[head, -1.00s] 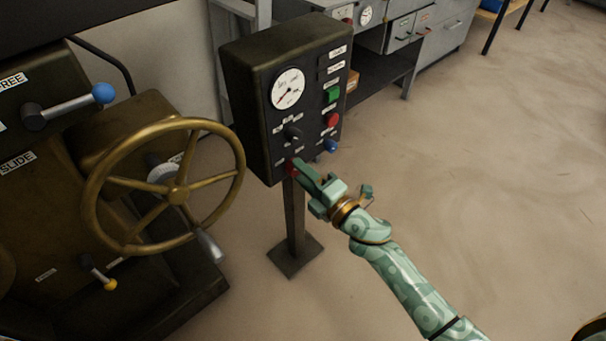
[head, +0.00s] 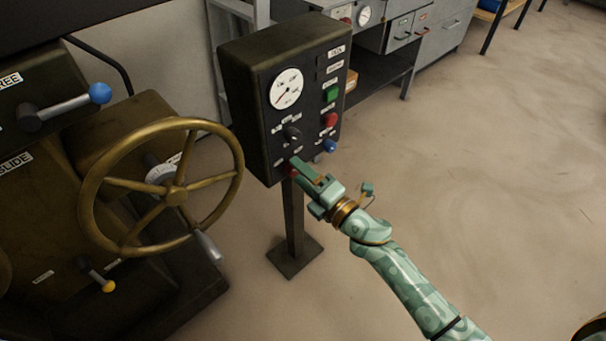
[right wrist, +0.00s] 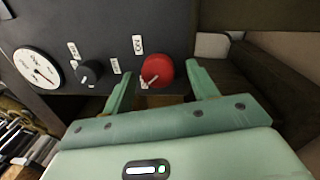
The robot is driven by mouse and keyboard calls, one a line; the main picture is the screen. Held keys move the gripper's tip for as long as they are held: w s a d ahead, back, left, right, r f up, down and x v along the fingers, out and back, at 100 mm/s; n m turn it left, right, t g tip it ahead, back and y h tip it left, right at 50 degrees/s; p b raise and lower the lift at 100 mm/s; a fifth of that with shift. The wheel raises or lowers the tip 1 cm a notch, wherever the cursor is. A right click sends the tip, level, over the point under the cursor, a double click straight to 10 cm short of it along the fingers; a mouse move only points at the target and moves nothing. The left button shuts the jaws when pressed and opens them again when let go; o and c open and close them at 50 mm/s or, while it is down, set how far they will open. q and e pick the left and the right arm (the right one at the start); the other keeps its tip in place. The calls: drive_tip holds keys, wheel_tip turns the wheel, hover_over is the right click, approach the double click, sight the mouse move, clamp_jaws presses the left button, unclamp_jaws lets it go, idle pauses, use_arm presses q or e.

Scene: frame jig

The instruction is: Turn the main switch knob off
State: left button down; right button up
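The main switch appears to be the red round knob (right wrist: 158,70) low on the dark control panel (head: 262,150). In the head view the gripper hides most of the knob; only a bit of red shows. My left gripper is not in view.
Above the red knob are a black knob (head: 291,133) and a round gauge (head: 287,88). A green button (head: 331,93), a red button (head: 331,119) and a blue one (head: 330,145) run down the right side. A brass handwheel (head: 174,194) stands left. The floor at right is clear.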

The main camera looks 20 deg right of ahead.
use_arm(q)
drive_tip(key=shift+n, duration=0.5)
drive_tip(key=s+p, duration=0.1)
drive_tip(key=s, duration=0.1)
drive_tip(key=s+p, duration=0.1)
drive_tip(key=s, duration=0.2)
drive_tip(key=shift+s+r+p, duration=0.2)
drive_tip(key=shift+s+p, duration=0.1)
drive_tip(key=shift+p, duration=0.1)
use_arm(e)
drive_tip(key=v, duration=1.6)
drive_tip(key=shift+s+f, duration=0.1)
drive_tip(key=shift+s, duration=0.05)
